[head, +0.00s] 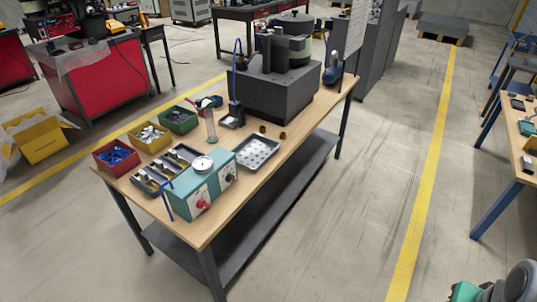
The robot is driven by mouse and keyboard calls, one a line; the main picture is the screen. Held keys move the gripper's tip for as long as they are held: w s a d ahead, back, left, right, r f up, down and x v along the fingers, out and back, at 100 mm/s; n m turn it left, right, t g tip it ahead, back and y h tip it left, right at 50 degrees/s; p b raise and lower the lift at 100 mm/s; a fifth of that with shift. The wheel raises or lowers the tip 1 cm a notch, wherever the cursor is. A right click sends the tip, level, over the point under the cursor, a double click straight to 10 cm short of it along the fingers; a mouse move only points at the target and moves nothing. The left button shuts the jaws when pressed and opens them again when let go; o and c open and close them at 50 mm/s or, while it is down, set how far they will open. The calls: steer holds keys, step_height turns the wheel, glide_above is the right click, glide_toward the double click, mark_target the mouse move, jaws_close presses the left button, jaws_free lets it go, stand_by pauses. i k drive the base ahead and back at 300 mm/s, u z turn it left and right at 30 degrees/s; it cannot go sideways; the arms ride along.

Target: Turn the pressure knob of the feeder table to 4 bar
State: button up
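The feeder table (218,222) is a wooden-topped workbench with dark legs and a lower shelf, seen left of centre. A teal control box (182,205) sits at its near end. A round white gauge (202,163) is on top of the box; its reading is too small to make out. The front of the box carries a red knob (203,203) and a black round knob (228,179) on pale plates. I cannot read their markings, nor tell which one is the pressure knob.
Red (107,163), yellow (141,144) and green (173,126) bins, a grey compartment tray (156,185) and a tray with pale round parts (265,163) surround the box. A dark feeder block (285,100) stands behind. The floor (340,235) right of the table is clear.

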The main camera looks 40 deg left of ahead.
mark_target(230, 178)
steer(key=i, duration=1)
steer(key=u, duration=3.65)
